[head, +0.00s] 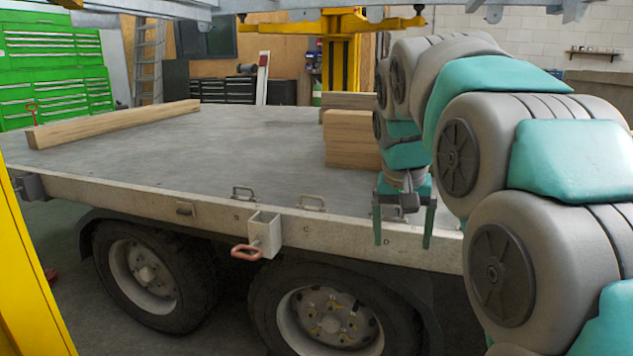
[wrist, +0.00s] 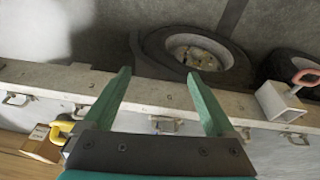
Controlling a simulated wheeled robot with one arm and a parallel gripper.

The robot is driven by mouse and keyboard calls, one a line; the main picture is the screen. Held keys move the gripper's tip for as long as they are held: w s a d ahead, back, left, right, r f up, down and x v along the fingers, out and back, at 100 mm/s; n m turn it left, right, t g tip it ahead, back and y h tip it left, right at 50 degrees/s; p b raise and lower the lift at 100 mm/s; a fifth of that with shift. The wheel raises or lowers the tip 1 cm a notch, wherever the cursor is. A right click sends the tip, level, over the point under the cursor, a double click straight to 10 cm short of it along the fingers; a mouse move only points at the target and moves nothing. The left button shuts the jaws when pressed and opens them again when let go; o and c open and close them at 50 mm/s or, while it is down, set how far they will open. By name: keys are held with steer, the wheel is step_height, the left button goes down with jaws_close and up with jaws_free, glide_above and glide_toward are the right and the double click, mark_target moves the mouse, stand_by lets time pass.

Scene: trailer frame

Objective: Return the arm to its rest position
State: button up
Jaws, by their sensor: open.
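My gripper (head: 403,228) hangs over the near edge of the trailer deck (head: 240,150), right of centre in the head view, fingers pointing down. Its two teal fingers are spread apart with nothing held between them. In the wrist view my gripper (wrist: 158,75) is also open, its fingers reaching across the trailer's side rail (wrist: 60,75). A small metal fitting (wrist: 165,125) on the rail shows between the fingers. My arm is bent along the right side of the head view.
A pale socket bracket (head: 264,228) with a red-handled pin (head: 246,252) projects from the rail. Stacked wooden blocks (head: 350,140) stand on the deck just behind my gripper. A long timber beam (head: 115,124) lies at the left. A yellow post (head: 30,270) stands nearest at left. Mid-deck is clear.

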steer(key=s+f+n+g+p, duration=0.1)
steer(key=s+f, duration=0.5)
steer(key=s, duration=0.5)
steer(key=s+f+n+g+y, duration=0.1)
steer(key=s+f+g, duration=0.1)
steer(key=s+f, duration=0.4)
steer(key=s+f+n+g+p, duration=0.1)
steer(key=s+f, duration=0.5)
steer(key=s, duration=1)
steer(key=shift+f+p, duration=0.35)
